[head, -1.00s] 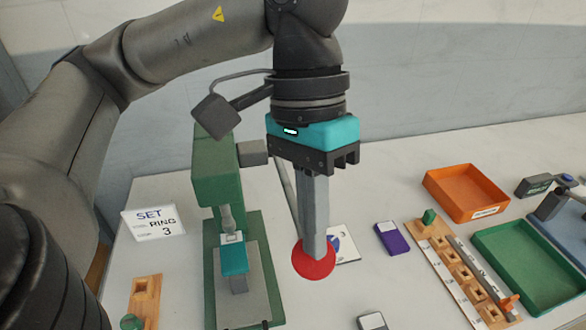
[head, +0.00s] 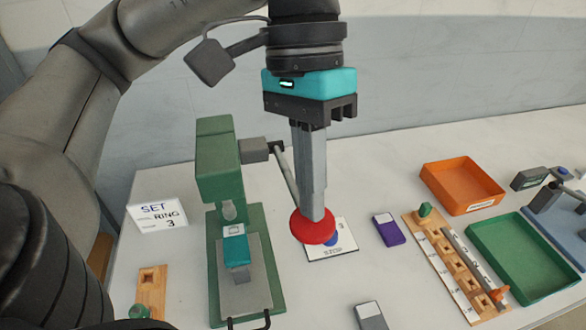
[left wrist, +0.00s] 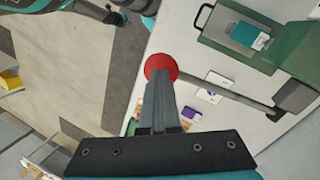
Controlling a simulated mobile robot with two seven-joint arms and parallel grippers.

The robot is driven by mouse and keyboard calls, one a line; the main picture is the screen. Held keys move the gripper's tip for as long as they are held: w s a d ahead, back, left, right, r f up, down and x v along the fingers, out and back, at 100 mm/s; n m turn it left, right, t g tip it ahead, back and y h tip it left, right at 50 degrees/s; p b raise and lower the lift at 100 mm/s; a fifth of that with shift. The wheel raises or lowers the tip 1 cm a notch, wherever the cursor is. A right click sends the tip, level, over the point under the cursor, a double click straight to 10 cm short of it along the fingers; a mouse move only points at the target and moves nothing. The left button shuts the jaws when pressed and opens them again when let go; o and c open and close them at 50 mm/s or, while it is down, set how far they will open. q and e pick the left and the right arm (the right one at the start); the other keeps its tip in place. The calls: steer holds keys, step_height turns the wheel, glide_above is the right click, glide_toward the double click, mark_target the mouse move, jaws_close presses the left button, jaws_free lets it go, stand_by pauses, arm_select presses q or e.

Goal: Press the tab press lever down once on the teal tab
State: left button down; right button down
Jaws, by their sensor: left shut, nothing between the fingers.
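The green tab press (head: 218,165) stands left of centre in the head view. Its lever (head: 285,172) slopes down to the right and ends in a red knob (head: 313,228). The teal tab (head: 236,252) lies on the press bed under the ram (head: 229,210), with a gap between ram and tab. My left gripper (head: 316,214) is shut and empty, its fingertips at the top of the red knob; whether they touch is unclear. The left wrist view shows the knob (left wrist: 160,67) at the fingertips and the teal tab (left wrist: 247,35). My right gripper is not in view.
A "SET RING 3" card (head: 157,215) stands left of the press. A printed card (head: 335,245) lies behind the knob. A purple box (head: 388,229), a grey box (head: 371,316), a wooden rack (head: 430,235), an orange tray (head: 462,185) and a green tray (head: 525,262) stand to the right.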

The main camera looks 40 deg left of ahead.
arm_select(q)
steer(key=p+v, duration=0.3)
steer(key=v, duration=0.2)
steer(key=shift+w+a+r, duration=0.1)
steer(key=shift+r, duration=0.3)
stand_by(0.7)
